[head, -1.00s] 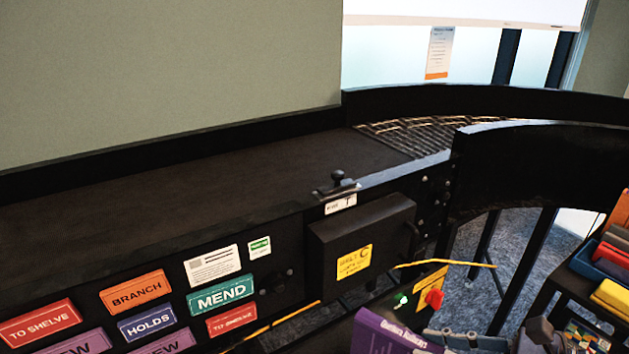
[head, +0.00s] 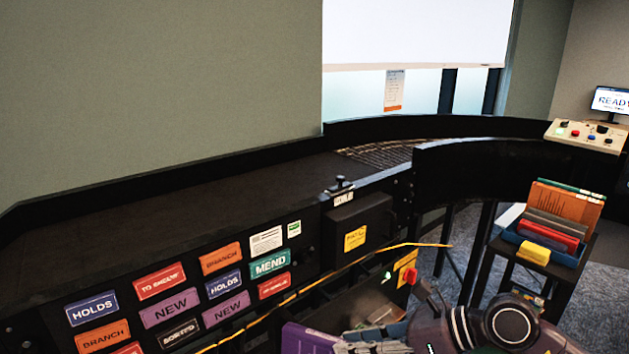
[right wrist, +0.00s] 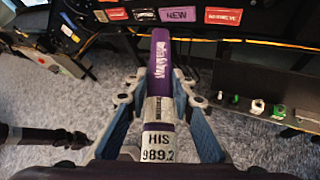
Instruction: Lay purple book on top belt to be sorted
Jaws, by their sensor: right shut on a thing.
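The purple book (head: 305,340) shows at the bottom edge of the head view, mostly cut off. In the right wrist view the book (right wrist: 160,75) stands spine toward the camera, with a white "HIS 989.2" label. My right gripper (right wrist: 159,88) is shut on it, one finger on each side; it also shows in the head view (head: 372,347). The top belt (head: 210,200) is a dark, bare surface behind the labelled front panel. The book is in front of that panel, apart from the belt. My left gripper is not in view.
A dark rail edges the belt, which leads to a curved roller section (head: 385,153). A cart with a blue bin (head: 550,245) of books and a control panel (head: 585,137) stand at right.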

